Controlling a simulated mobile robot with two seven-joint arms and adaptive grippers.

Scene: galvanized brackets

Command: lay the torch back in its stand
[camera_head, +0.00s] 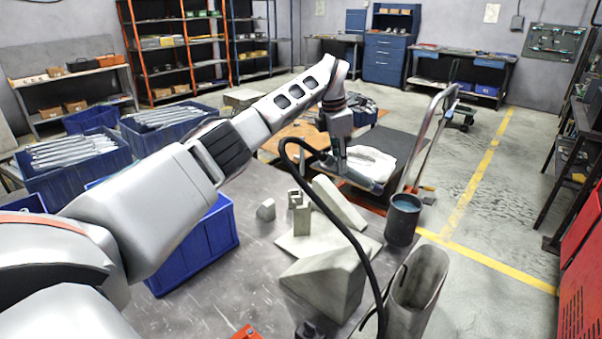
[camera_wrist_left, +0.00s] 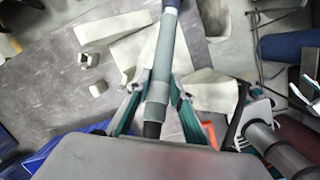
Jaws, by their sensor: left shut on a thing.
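My left gripper (camera_head: 338,165) is shut on the torch (camera_head: 364,184), above the far end of the bench. In the left wrist view, teal fingers (camera_wrist_left: 158,95) close on both sides of the torch's grey tube (camera_wrist_left: 166,45). A black hose (camera_head: 347,235) loops from near the gripper down towards the bench front. I cannot tell for sure which object is the torch stand; a small two-pronged grey piece (camera_head: 299,213) stands on the bench below the gripper. Dark and teal parts at the right of the wrist view look like my right gripper (camera_wrist_left: 243,105); its jaws are unclear.
Grey plates and a wedge block (camera_head: 325,283) fill the bench middle. A dark cup (camera_head: 403,220) and a tall open grey holder (camera_head: 418,288) stand at the right. Blue bins (camera_head: 205,240) are left, and a red-orange item (camera_head: 246,332) is in front. Bare benchtop (camera_head: 225,285) lies left of the wedge.

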